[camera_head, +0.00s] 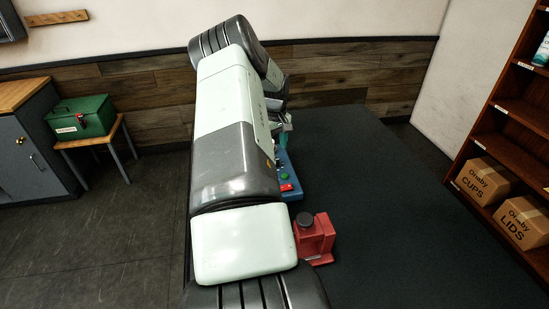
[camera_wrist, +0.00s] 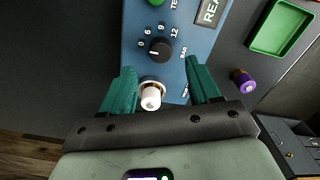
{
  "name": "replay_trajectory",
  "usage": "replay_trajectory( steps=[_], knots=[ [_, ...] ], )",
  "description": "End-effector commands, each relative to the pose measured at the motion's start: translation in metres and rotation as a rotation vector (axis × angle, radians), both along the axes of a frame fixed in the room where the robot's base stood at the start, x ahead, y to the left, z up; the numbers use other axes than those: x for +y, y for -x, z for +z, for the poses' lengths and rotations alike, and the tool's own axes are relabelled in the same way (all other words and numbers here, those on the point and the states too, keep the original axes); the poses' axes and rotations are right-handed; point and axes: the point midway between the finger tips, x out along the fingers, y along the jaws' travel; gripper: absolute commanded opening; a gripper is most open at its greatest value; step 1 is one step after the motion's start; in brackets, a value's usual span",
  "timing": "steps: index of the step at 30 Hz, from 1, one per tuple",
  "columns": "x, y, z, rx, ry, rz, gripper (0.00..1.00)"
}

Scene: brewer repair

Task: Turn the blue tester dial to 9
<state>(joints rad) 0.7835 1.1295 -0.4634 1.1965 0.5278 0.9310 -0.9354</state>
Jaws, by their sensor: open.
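The blue tester (camera_wrist: 200,50) lies below my gripper in the wrist view. Its black dial (camera_wrist: 161,48) sits near the fingertips, with the marks 0, 6, 9 and 12 around it. The dial's white pointer line points left, on the 0 side, away from 9. My gripper (camera_wrist: 159,67) is open, its teal fingers spread to either side below the dial, holding nothing. A white cylinder (camera_wrist: 151,97) on the tester shows between the fingers. In the head view only part of the tester (camera_head: 288,188) shows; my arm hides the dial.
In the head view a red device with a black knob (camera_head: 315,240) stands nearer on the dark table (camera_head: 390,220). The table's right side is clear.

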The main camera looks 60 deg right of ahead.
Motion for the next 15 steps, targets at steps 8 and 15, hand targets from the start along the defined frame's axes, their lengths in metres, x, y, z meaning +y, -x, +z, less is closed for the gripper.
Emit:
replay_trajectory(
  steps=[8,15],
  knots=[
    [0.001,0.0,-0.047,0.001,-0.002,0.001,0.61],
    [0.0,0.0,-0.059,0.0,0.0,0.0,0.61]
  ],
)
